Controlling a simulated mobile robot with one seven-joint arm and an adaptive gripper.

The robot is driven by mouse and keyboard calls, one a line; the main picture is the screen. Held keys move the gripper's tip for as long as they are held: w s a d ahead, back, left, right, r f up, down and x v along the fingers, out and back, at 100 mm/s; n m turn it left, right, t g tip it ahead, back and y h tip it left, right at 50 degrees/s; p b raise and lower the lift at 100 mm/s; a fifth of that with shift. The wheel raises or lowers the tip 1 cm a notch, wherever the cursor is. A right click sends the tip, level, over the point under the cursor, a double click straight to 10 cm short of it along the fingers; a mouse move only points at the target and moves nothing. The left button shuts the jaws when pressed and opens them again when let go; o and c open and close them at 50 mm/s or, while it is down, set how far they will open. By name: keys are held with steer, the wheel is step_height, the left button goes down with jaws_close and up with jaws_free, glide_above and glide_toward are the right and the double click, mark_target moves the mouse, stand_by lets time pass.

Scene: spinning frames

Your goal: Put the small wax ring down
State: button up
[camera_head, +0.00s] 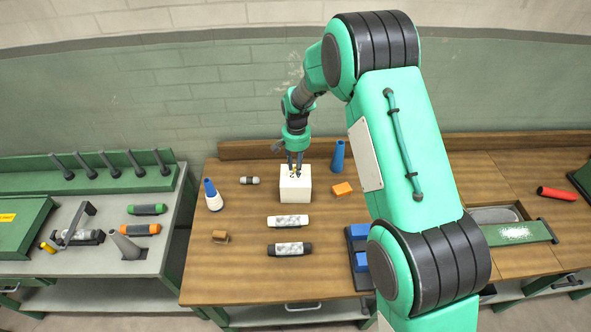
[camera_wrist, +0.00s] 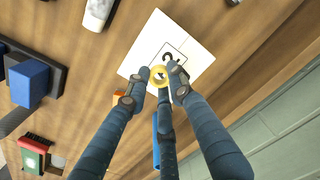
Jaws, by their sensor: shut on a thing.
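A small yellow wax ring (camera_wrist: 159,76) is held between the fingertips of my gripper (camera_wrist: 162,80) in the wrist view. My gripper is shut on it. Behind it in that view is the top of a white box, with a thin dark square outline and a dark mark partly hidden by the fingers. In the head view my gripper (camera_head: 295,168) points down at the top of the white box (camera_head: 295,190), which stands at the back middle of the wooden bench. I cannot tell whether the ring touches the box top.
A white-banded cylinder (camera_head: 288,222) and a black-ended cylinder (camera_head: 289,249) lie in front.

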steer(key=shift+w+a, duration=0.1)
steer(key=shift+w, duration=0.4)
steer(key=shift+f, duration=0.1)
steer(key=shift+f+p, duration=0.3)
steer(key=shift+f, duration=1.4)
steer(key=shift+f, duration=0.1)
steer(key=o, duration=0.7)
step_height(320, 180, up, 12)
steer(key=shift+r+b, duration=0.1)
steer(key=shift+b, duration=0.45)
